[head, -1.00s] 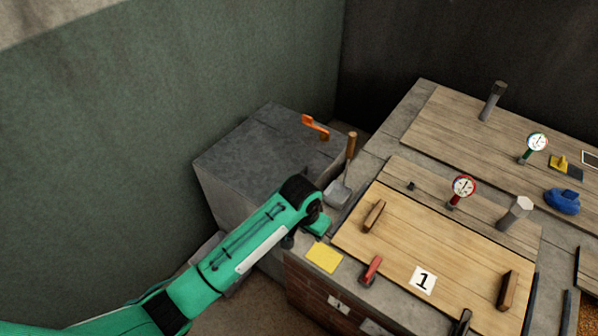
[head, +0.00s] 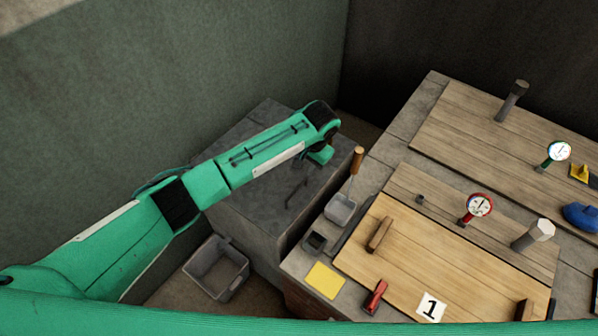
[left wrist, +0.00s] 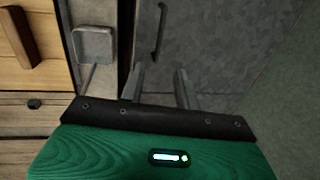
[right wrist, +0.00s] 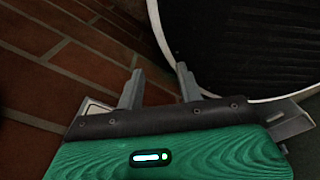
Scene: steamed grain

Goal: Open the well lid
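The well lid appears to be the grey top (head: 265,200) of the stone box left of the counter; which cover is the well lid is not marked. A dark curved handle (head: 297,192) lies on it, and shows in the left wrist view (left wrist: 158,30). My left gripper (head: 320,155) is above the box's far right part, apart from this handle; its fingers (left wrist: 158,82) are spread and empty. The orange handle seen earlier on the box is hidden, probably behind my left wrist. My right gripper (right wrist: 158,85) is open and empty, by brickwork and a round white-rimmed thing (right wrist: 225,40).
A scoop (head: 341,208) with a wooden handle stands at the counter's left edge, near my left gripper. A wooden lid marked 1 (head: 440,265), a yellow card (head: 325,280) and a red-topped gauge (head: 480,206) are on the counter. A grey bin (head: 216,268) sits on the floor.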

